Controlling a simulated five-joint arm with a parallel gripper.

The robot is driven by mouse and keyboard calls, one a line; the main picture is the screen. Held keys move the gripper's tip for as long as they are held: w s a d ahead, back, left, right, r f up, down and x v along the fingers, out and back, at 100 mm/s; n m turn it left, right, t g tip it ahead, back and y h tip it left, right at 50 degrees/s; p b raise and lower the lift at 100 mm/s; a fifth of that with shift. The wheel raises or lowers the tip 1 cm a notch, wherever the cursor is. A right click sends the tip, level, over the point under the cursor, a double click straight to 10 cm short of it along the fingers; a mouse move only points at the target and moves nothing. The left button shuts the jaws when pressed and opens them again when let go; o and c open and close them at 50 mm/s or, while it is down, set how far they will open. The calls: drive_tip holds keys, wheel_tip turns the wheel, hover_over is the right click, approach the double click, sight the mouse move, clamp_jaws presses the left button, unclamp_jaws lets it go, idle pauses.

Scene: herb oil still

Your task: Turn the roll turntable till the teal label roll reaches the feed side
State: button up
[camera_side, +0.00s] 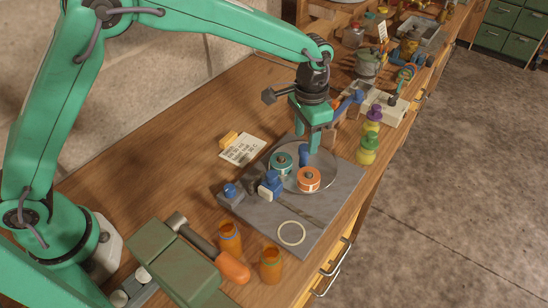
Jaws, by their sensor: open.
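The roll turntable is a round grey disc (322,160) on a dark grey base plate (342,196). The teal label roll (281,163) sits on the disc's left part. An orange label roll (308,180) sits at the disc's near edge. A small blue upright piece (303,155) stands between the rolls, partly hidden. My gripper (313,148) points down over the far part of the disc, close behind the blue piece. It is open, with nothing seen between its fingers. I cannot tell whether its tips touch the disc. Blue and white parts (270,186) stand on the plate left of the disc.
A pale ring (291,233) lies on the plate's near part. Two orange jars (270,265) and an orange-handled tool (232,267) are in front. Yellow-green bottles (367,148) stand right of the disc. A written card (242,149) lies left. Apparatus crowds the bench's far end.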

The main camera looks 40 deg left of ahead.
sight(304, 158)
drive_tip(key=shift+f, duration=1.35)
clamp_jaws()
